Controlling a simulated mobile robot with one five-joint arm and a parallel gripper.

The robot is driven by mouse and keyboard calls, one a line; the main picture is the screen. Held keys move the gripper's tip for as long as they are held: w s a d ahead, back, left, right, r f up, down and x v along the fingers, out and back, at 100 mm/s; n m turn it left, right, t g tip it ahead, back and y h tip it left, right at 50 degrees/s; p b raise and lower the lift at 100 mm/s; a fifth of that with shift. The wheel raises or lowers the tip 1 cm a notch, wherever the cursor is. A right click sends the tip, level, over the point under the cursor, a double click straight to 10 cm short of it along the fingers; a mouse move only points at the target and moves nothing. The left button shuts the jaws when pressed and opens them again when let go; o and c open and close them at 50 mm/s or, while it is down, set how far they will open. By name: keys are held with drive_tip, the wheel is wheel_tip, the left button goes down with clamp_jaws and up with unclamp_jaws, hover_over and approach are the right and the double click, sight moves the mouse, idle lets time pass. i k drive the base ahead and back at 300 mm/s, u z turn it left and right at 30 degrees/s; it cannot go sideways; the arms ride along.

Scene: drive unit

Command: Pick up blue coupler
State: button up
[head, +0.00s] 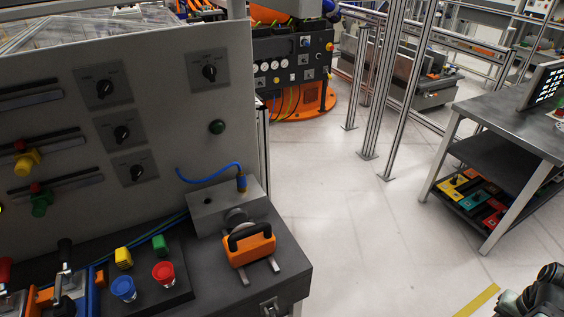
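The blue coupler (241,183) stands upright on top of a grey metal block (226,209) on the dark bench. A thin blue hose (208,166) arches from its top to the left, with its other end hanging in front of the grey panel. Black machinery that looks like part of my arm shows at the lower right corner, over the floor and far from the coupler. No gripper fingertips can be made out, and nothing is touching the coupler.
An orange clamp with a black handle (249,245) stands in front of the block. Red (163,273) and blue (123,288) round pieces, with yellow and green ones behind, are to its left. The grey panel (160,60) rises behind. The floor (370,240) to the right is clear up to a dark table (510,118).

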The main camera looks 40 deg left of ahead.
sight(241, 182)
drive_tip(key=u, duration=0.05)
drive_tip(key=i, duration=2.35)
drive_tip(key=u, duration=5.3)
drive_tip(key=i, duration=1)
drive_tip(key=z, duration=0.05)
